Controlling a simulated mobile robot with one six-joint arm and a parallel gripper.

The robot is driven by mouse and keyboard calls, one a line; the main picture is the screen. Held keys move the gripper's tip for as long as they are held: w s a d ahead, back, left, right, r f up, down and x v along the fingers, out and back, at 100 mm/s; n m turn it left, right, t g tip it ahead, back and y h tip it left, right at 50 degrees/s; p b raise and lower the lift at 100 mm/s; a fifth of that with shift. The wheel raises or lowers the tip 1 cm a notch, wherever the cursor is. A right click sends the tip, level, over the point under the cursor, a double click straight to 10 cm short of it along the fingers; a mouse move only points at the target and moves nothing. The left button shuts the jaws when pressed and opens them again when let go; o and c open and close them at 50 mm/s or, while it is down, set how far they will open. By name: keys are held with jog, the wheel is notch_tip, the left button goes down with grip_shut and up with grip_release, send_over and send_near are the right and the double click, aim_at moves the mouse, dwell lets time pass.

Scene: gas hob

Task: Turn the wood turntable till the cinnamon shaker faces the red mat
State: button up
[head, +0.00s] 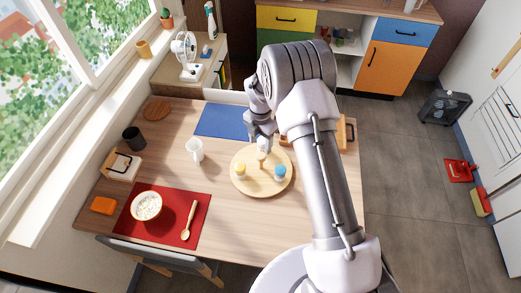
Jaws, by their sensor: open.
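The round wood turntable (262,189) lies on the table, right of the middle. A shaker with a yellow top (241,172) stands on its left side and one with a blue top (280,172) on its right side. A small wooden post (262,161) rises near its middle. I cannot tell which shaker holds cinnamon. My gripper (263,146) is over the turntable's far part, close to the post. Its fingers are small and partly hidden, and whether they touch anything is unclear. The red mat (172,228) lies at the front left, carrying a bowl and a wooden spoon.
A white mug (194,150) stands left of the turntable, and a blue mat (222,119) lies behind it. A dark cup (133,138) and an orange block (104,205) are at the left. My arm covers the table's right part. Bare tabletop lies between turntable and red mat.

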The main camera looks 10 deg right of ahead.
notch_tip(320, 180, up, 10)
jog(key=p, duration=0.1)
jog(key=shift+r, duration=0.25)
